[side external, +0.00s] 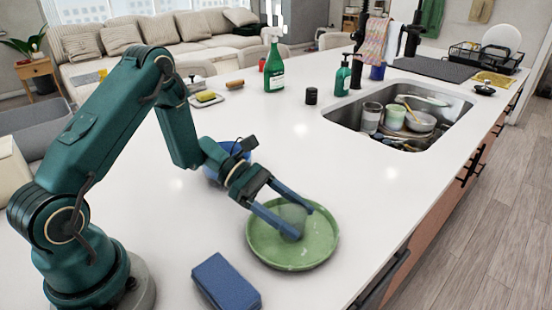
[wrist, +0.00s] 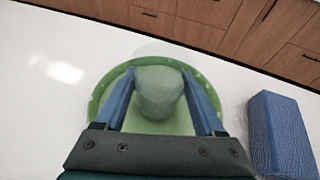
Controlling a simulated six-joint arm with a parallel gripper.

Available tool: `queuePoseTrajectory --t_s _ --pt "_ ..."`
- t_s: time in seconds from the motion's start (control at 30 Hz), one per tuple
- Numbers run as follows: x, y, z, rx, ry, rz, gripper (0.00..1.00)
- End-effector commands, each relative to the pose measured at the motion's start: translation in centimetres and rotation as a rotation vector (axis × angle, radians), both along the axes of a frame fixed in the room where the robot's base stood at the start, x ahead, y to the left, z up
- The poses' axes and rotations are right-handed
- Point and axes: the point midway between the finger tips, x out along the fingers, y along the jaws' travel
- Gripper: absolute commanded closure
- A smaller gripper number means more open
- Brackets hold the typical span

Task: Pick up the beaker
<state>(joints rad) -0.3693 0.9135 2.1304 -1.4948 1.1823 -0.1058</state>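A translucent greyish-green vessel, which looks like the beaker (side external: 291,213), is on the round green plate (side external: 263,255) on the white counter. In the wrist view the beaker (wrist: 157,90) is in the middle of the plate (wrist: 98,100). My gripper (side external: 303,222) reaches down over the plate, with its blue fingers spread on either side of the beaker. In the wrist view my gripper (wrist: 158,73) has its fingertips close to the beaker's sides; firm contact cannot be made out. The near finger hides part of the beaker in the side view.
A blue block (side external: 226,283) lies left of the plate, near the front; it also shows in the wrist view (wrist: 282,135). A blue bowl (side external: 212,173) is partly behind my arm. The sink (side external: 445,102) holds several dishes. Green bottles (side external: 274,68) stand farther back.

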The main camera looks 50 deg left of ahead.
Motion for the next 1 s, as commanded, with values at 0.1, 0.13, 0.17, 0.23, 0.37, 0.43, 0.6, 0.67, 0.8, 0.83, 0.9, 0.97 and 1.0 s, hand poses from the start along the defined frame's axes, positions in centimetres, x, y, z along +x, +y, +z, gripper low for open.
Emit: queuePoseTrajectory --t_s 0.1,0.13,0.17,0.23,0.37,0.43,0.6,0.67,0.8,0.83,0.9,0.97,1.0 --pt "0.0 0.0 0.0 0.0 0.0 0.0 0.87" --pt "0.0 0.0 0.0 0.0 0.0 0.0 0.87" --pt "0.0 0.0 0.0 0.0 0.0 0.0 0.87" --pt "0.0 0.0 0.0 0.0 0.0 0.0 0.87" --pt "0.0 0.0 0.1 0.0 0.0 0.0 0.87" --pt "0.0 0.0 0.1 -0.001 -0.001 0.0 0.87" --pt "0.0 0.0 0.7 0.0 -0.003 0.0 0.87" --pt "0.1 0.0 0.9 0.0 -0.002 0.0 0.87" --pt "0.0 0.0 1.9 0.0 -0.004 0.001 0.87" --pt "0.0 0.0 2.2 0.0 -0.004 0.001 0.87" --pt "0.0 0.0 2.9 0.0 -0.004 -0.001 0.87" --pt "0.1 0.0 3.5 0.0 -0.005 0.0 0.87" --pt "0.1 0.0 4.0 0.0 -0.006 0.001 0.87"
